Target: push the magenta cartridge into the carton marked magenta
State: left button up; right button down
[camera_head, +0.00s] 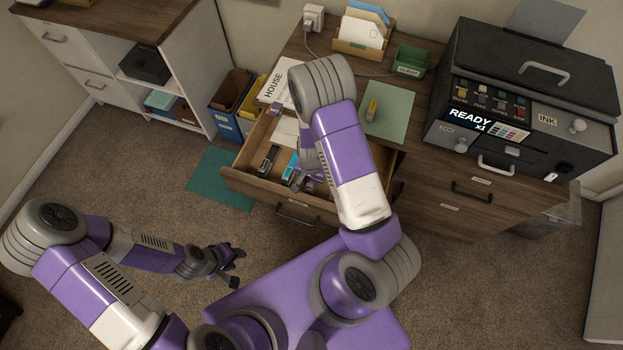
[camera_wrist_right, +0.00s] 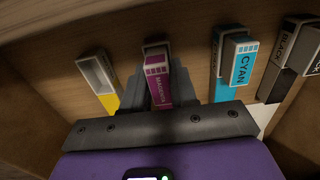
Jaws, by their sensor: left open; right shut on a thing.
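The magenta cartridge (camera_wrist_right: 157,80), lettered MAGENTA, stands between the grey fingers of my right gripper (camera_wrist_right: 162,68) in the right wrist view. The gripper is shut on it, low inside the open drawer. The magenta carton's walls are mostly hidden by the fingers, so I cannot tell how deep the cartridge sits. My left gripper (camera_head: 234,268) is open and empty, above the carpet in front of the drawer.
The drawer (camera_head: 240,173) also holds a cyan cartridge (camera_wrist_right: 242,65) close to the right of the gripper, black ones (camera_wrist_right: 290,60) further right, and an empty-looking carton with yellow (camera_wrist_right: 98,72) to the left.

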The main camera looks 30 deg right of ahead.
jog(key=shift+f, duration=0.2)
jog(key=c, duration=1.3)
grip_release()
jog(key=shift+c, duration=0.2)
jog(key=o, duration=0.5)
jog(key=shift+o, duration=0.2)
jog(key=shift+r+p, duration=1.5)
jog(key=shift+r, duration=2.3)
